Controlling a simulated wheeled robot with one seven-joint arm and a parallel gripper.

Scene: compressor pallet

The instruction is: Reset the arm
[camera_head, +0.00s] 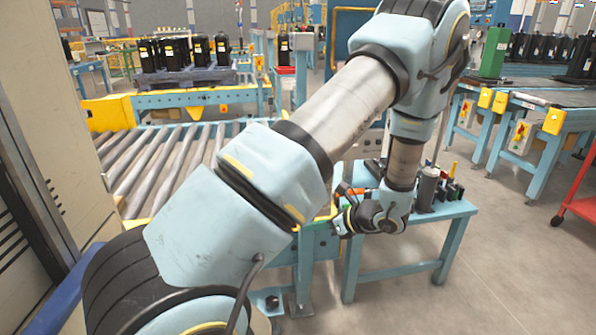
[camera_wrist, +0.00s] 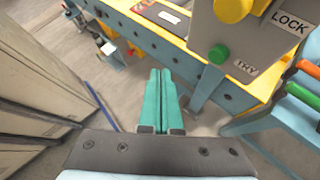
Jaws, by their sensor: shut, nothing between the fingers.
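My gripper (camera_wrist: 159,85) is in the wrist view, its two teal fingers together with nothing between them. It points toward the floor in front of a blue frame with a yellow edge. In the head view my light-blue arm reaches from the lower left up to the top right, then folds down to the wrist beside a small blue table (camera_head: 440,213). The fingers are hard to make out in that view.
A roller conveyor (camera_head: 165,160) lies to the left. A control box (camera_wrist: 250,40) with yellow and green buttons is close to my gripper. A beige cabinet (camera_head: 50,120) stands at the left. Black compressors (camera_head: 200,48) sit behind.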

